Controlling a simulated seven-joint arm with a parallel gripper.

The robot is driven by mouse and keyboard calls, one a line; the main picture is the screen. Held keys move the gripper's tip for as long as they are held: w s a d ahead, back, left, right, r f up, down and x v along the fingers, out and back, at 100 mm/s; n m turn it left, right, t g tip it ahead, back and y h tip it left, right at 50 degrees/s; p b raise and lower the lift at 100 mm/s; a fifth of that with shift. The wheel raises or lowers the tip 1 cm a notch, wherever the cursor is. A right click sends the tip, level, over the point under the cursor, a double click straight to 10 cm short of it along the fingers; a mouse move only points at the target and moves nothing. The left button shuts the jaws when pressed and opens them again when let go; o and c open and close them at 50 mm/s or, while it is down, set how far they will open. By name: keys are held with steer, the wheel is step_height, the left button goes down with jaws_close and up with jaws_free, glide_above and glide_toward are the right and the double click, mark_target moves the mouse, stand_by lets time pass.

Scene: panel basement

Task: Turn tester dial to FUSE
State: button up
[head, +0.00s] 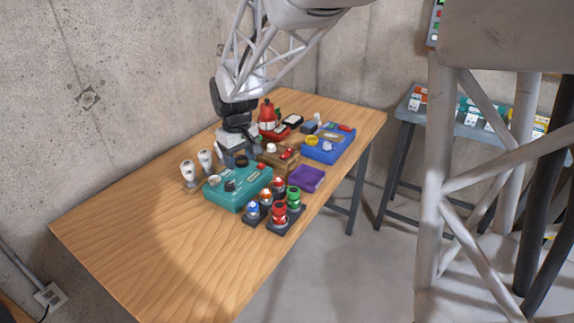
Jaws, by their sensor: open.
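A teal box (240,199) with knobs on its top stands near the middle of the wooden table. A dark round knob (230,186) and a yellow-ringed part (213,180) show on it. A blue box (328,151) with a yellow round part (311,141) stands farther back on the right. I cannot tell which box is the tester, and no FUSE label is readable. My gripper (243,136) is open, pointing down above a grey block (236,158), behind the teal box. It partly hides that block, and its fingertips are hard to make out.
Several coloured bottle-like pieces (279,213) stand in front of the teal box. A purple tray (307,178), a brown box (279,160) and a red bottle (267,113) crowd the middle. White bulb-like pieces (188,172) stand left. The table's near left (150,240) is clear.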

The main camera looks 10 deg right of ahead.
steer(key=s+d+r+m, duration=0.1)
steer(key=s+d+r, duration=0.1)
steer(key=s, duration=0.3)
steer(key=s+d+r+m, duration=0.1)
steer(key=s+d+r, duration=0.1)
steer(key=s+d, duration=0.2)
steer(key=s+d+r+m+t, duration=0.1)
steer(key=s+d+r, duration=0.1)
steer(key=s, duration=0.4)
steer(key=shift+d+r, duration=0.3)
steer(key=shift+d, duration=0.35)
steer(key=shift+s+d, duration=0.1)
steer(key=shift+s, duration=0.1)
steer(key=s+d+m+t, duration=0.1)
steer(key=s+d+m, duration=0.2)
steer(key=s, duration=1.5)
steer(key=d, duration=0.3)
steer(key=shift+f, duration=0.2)
